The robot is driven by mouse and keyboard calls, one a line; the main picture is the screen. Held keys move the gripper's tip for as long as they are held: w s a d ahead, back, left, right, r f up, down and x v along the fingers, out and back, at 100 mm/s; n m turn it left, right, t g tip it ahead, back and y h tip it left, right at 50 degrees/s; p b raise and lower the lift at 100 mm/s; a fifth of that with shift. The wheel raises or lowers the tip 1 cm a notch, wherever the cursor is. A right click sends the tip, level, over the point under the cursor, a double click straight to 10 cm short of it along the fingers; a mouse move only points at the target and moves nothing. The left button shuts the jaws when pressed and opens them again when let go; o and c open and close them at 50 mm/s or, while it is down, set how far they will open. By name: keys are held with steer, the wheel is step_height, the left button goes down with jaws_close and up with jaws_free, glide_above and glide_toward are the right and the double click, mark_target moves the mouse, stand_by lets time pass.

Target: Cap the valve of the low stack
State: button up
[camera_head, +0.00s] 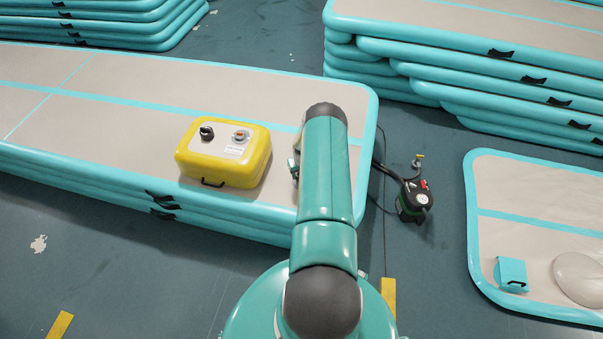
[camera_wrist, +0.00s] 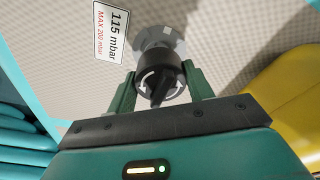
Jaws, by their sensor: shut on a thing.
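The low stack (camera_head: 120,105) of teal-edged beige mats lies across the left and middle of the head view. In the wrist view, my gripper (camera_wrist: 160,70) has its two green fingers on either side of a black cap (camera_wrist: 158,80) with white arrows, shut on it. The grey valve (camera_wrist: 163,40) on the beige mat top (camera_wrist: 212,22) shows just behind the cap. I cannot tell whether the cap touches it. A label (camera_wrist: 108,28) reading 115 mbar, MAX 200 mbar is beside the valve. My arm hides the gripper in the head view.
A yellow box (camera_head: 225,155) with knobs sits on the low stack, left of my arm; its yellow side shows in the wrist view (camera_wrist: 275,105). A black pump (camera_head: 412,200) stands on the floor to the right. Taller mat stacks (camera_head: 465,65) stand behind.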

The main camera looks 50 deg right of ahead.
steer(key=shift+f, duration=2.05)
stand_by(0.6)
steer(key=n, duration=0.3)
steer(key=shift+n, duration=0.3)
steer(key=shift+n+y, duration=0.3)
steer(key=shift+n, duration=0.5)
steer(key=shift+d+n, duration=0.1)
steer(key=shift+n, duration=1)
steer(key=n, duration=0.3)
steer(key=shift+y, duration=0.3)
